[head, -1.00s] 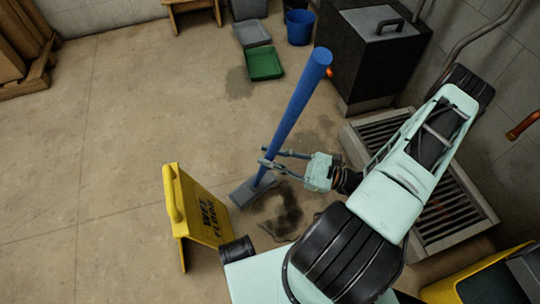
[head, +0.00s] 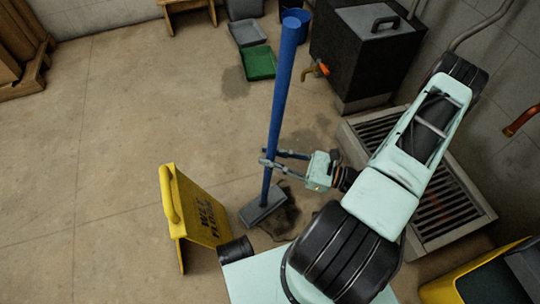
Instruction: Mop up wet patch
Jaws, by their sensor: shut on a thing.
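A mop with a long blue handle (head: 280,95) and a flat grey head (head: 265,206) stands nearly upright on the floor. My gripper (head: 267,160) is shut on the lower part of the handle. The dark wet patch (head: 286,222) lies on the floor right beside the mop head, which covers part of its left side. My arm hides the patch's right and lower edges from view.
A yellow wet-floor sign (head: 196,215) stands left of the mop head. A floor grate (head: 440,205) lies at right, below a black tank (head: 360,50) with an orange tap. Green tray (head: 259,62) and blue bucket (head: 300,22) are at the back. Open floor lies at left.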

